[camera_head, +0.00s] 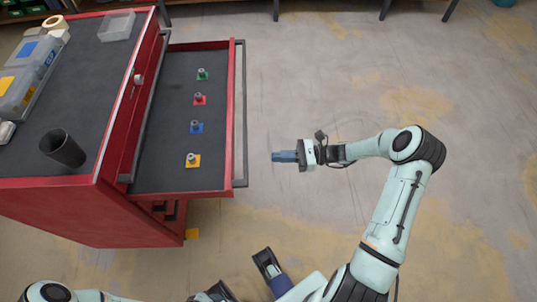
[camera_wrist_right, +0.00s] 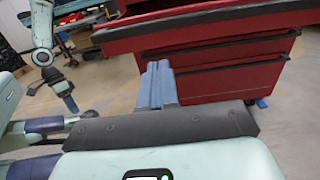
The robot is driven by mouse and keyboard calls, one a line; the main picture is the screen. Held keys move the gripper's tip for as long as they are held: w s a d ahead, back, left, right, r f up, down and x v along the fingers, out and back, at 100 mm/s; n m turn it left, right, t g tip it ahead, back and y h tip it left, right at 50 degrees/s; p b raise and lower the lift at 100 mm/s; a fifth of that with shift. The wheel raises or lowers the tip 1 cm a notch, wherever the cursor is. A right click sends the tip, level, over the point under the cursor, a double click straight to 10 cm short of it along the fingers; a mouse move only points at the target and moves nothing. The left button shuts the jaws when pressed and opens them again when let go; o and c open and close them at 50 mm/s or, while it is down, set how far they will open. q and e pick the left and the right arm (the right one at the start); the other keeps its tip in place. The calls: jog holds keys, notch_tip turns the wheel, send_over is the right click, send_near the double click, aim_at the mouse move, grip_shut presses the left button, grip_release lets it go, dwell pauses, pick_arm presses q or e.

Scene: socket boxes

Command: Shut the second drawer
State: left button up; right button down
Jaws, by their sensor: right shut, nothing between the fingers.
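The open drawer (camera_head: 165,150) sticks out to the right of the red cabinet in the head view, below a shut top drawer with its own handle (camera_head: 137,150). It has a red rim, a dark liner and a long grey handle bar (camera_head: 240,110) along its front. My right gripper (camera_head: 284,156) is shut and empty. It points left toward the handle bar, with a gap between them. In the right wrist view its blue fingers (camera_wrist_right: 157,85) are together in front of the red cabinet (camera_wrist_right: 215,85).
Several small metal sockets stand on coloured squares in the drawer, such as on the yellow square (camera_head: 193,161). A dark cup (camera_head: 63,149) and a clear tray (camera_head: 116,25) stand on the cabinet top. The floor (camera_head: 300,85) right of the drawer is clear.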

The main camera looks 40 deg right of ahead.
aim_at(244, 159)
pick_arm(q)
jog(key=shift+w+a+f+b, duration=0.2)
jog(key=shift+w+f+b, duration=0.35)
jog(key=shift+f+b, duration=0.15)
pick_arm(e)
jog(key=shift+x, duration=5.85)
jog(key=shift+a, duration=0.15)
